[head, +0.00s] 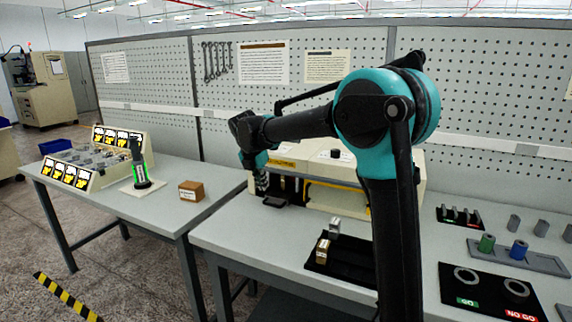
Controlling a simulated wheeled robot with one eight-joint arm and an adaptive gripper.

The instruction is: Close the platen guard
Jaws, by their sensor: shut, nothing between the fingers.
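A cream machine (325,171) with yellow edging stands on the right-hand bench, against the pegboard. Its dark front opening shows, with a yellow bar (336,184) across it that may be part of the platen guard. My arm covers the machine's right part, so I cannot tell how far open the guard is. My gripper (262,186) points down at the machine's left front end, shut and small in view. It is just above or beside a dark plate (275,201) there; I cannot tell whether they touch.
A black tray (345,262) with small blocks lies in front of the machine. A GO / NO GO gauge board (490,290) and a grey rack with green and blue cylinders (519,256) are at the right. The left bench holds a control panel (95,165) and a brown box (191,191).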

